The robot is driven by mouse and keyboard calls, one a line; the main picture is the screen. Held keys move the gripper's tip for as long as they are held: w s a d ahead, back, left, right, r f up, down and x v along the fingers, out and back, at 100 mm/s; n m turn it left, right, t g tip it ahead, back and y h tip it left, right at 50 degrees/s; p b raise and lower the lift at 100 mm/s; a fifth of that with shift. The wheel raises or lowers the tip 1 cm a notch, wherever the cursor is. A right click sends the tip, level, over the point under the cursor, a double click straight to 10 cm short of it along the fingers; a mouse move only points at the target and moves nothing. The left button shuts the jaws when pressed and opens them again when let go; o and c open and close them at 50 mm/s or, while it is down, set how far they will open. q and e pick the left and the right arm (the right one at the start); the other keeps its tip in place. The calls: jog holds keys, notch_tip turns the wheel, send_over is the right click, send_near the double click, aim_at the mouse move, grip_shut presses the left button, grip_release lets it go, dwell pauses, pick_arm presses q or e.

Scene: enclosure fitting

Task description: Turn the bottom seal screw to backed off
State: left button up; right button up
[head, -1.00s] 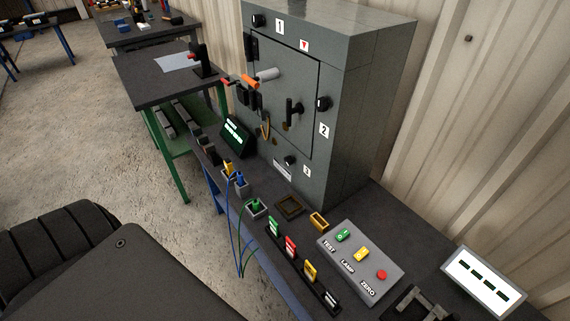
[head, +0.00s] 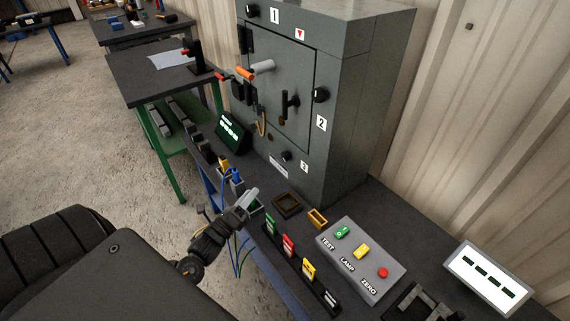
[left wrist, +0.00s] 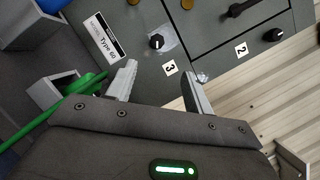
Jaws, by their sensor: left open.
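The bottom seal screw is a black knob (head: 286,155) low on the front of the grey cabinet (head: 345,125), beside the label 3. In the left wrist view the knob (left wrist: 156,41) has a light pointer mark and sits beyond the fingertips, between their lines. My left gripper (head: 250,196) is over the bench in front of the cabinet, apart from the knob. The left wrist view shows its two fingers (left wrist: 159,75) spread and empty. My right gripper is not in view.
A green plug with its cable (left wrist: 88,82) lies close to the left finger. A grey button box (head: 360,260), coloured tags (head: 289,245) and an open tray (head: 287,205) stand on the bench. A dark display (head: 232,134) stands left of the knob.

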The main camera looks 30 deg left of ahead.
pick_arm(q)
send_near(283, 158)
jog(key=shift+m+t, duration=0.3)
jog(key=shift+m, duration=0.1)
jog(key=x, duration=0.8)
jog(key=shift+f+p, duration=0.25)
jog(key=shift+p, duration=0.05)
jog(key=shift+w+d+r, duration=0.1)
jog(key=shift+w, duration=0.5)
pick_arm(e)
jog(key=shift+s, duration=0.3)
pick_arm(q)
jog(key=shift+c, duration=0.4)
